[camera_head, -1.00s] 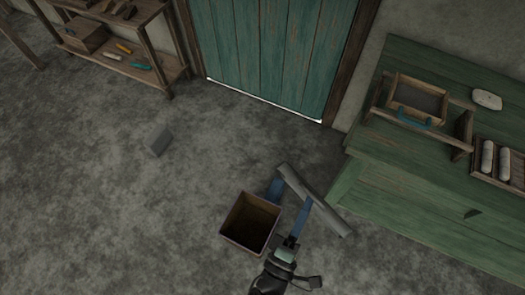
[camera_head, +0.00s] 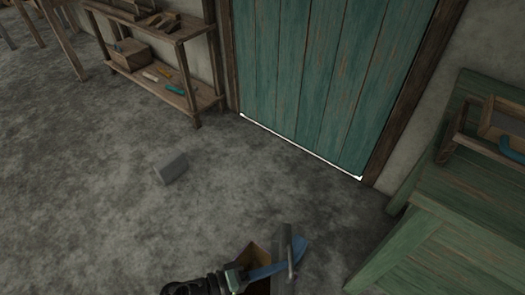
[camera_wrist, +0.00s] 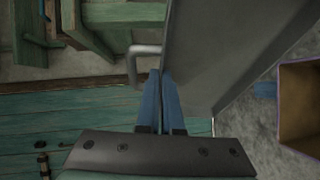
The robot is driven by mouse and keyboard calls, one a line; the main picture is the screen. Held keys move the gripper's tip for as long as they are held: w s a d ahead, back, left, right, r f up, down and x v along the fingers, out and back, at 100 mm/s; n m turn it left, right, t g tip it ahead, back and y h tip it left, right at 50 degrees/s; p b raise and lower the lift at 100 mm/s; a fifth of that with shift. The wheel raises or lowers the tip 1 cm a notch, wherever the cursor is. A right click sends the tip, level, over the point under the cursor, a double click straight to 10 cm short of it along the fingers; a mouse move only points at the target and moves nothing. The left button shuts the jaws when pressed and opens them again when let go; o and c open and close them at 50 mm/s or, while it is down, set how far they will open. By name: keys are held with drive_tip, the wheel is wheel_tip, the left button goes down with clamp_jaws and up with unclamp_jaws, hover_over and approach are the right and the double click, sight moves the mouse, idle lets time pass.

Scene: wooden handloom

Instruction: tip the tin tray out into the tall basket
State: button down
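The grey tin tray (camera_head: 283,243) is at the lower middle of the head view, seen nearly edge-on. My gripper (camera_head: 295,254) has its blue fingers at the tray. In the wrist view the fingers (camera_wrist: 160,85) are close together on the tray's edge, beside a bent metal handle. The tray's broad face (camera_wrist: 235,45) fills the upper right there and looks tilted; its contents cannot be seen. The brown tall basket (camera_head: 259,252) is mostly hidden behind my arm and the tray. Its open mouth (camera_wrist: 300,105) shows at the right of the wrist view, apart from the tray.
A grey block (camera_head: 171,168) lies on the floor to the left. A green bench (camera_head: 455,225) stands at the right. A teal door (camera_head: 320,85) and a wooden shelf (camera_head: 160,75) with tools are at the back. The floor between is clear.

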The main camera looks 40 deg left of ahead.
drive_tip(key=w+a+f+m+g+b, duration=0.1)
drive_tip(key=a+f+b, duration=0.1)
drive_tip(key=f+b, duration=0.25)
drive_tip(key=a+f+m+g+b, duration=0.1)
drive_tip(key=a+f+b, duration=0.25)
drive_tip(key=f, duration=0.25)
drive_tip(key=w+d+f+m+g+y+p, duration=0.2)
drive_tip(key=w+d+f+g+y+p, duration=0.2)
drive_tip(key=d+g+y+p, duration=0.3)
drive_tip(key=d+y+p, duration=0.1)
drive_tip(key=y+p, duration=0.2)
drive_tip(key=p, duration=0.2)
drive_tip(key=shift+w+d+m+g+y, duration=0.2)
drive_tip(key=shift+m+g+y, duration=0.1)
drive_tip(key=shift+m, duration=0.1)
